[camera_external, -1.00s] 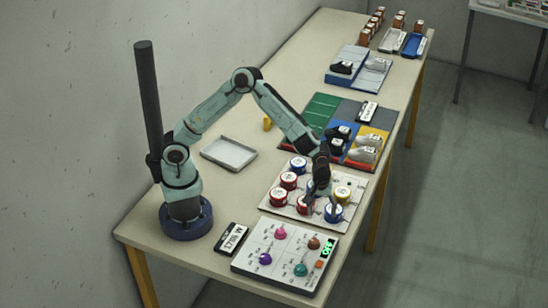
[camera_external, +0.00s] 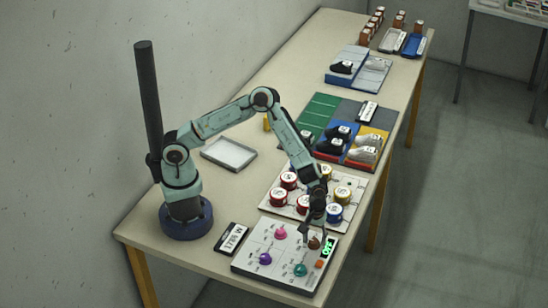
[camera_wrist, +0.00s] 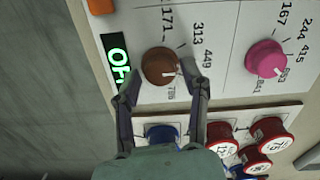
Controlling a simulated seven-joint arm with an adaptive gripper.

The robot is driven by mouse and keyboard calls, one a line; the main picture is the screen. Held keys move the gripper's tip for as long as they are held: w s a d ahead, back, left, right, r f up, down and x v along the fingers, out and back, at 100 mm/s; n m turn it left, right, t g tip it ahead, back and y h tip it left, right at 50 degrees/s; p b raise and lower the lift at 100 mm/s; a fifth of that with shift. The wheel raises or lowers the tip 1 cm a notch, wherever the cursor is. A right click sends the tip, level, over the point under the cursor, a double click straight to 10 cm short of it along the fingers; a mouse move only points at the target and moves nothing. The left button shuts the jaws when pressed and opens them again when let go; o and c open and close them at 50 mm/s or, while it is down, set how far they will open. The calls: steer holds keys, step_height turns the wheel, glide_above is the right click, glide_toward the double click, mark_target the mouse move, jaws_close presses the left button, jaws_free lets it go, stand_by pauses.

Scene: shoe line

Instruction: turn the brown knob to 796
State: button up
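The brown knob (camera_wrist: 158,66) sits on the white control panel (camera_wrist: 222,84), with the numbers 171, 313, 449 and what looks like 796 around it. A pale mark on the knob's right side points roughly between 449 and 796. My gripper (camera_wrist: 160,84) is open and empty, with one finger at the knob's lower left and the other at its right. I cannot tell whether they touch it. In the external view my gripper (camera_external: 312,234) hangs over the panel's far right part, just by the brown knob (camera_external: 314,243).
The panel also carries a pink knob (camera_external: 280,232), a purple knob (camera_external: 265,258), a teal knob (camera_external: 300,270), an orange button (camera_external: 319,264) and a lit green display (camera_external: 328,247). Round red, blue and yellow-topped containers stand on a board (camera_external: 272,202) just behind. A label plate (camera_external: 232,238) lies left.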

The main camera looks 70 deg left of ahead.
jaws_close()
steer(key=shift+m, duration=0.4)
steer(key=m, duration=0.6)
steer(key=shift+m, duration=0.3)
steer(key=m, duration=0.3)
steer(key=shift+m, duration=2.3)
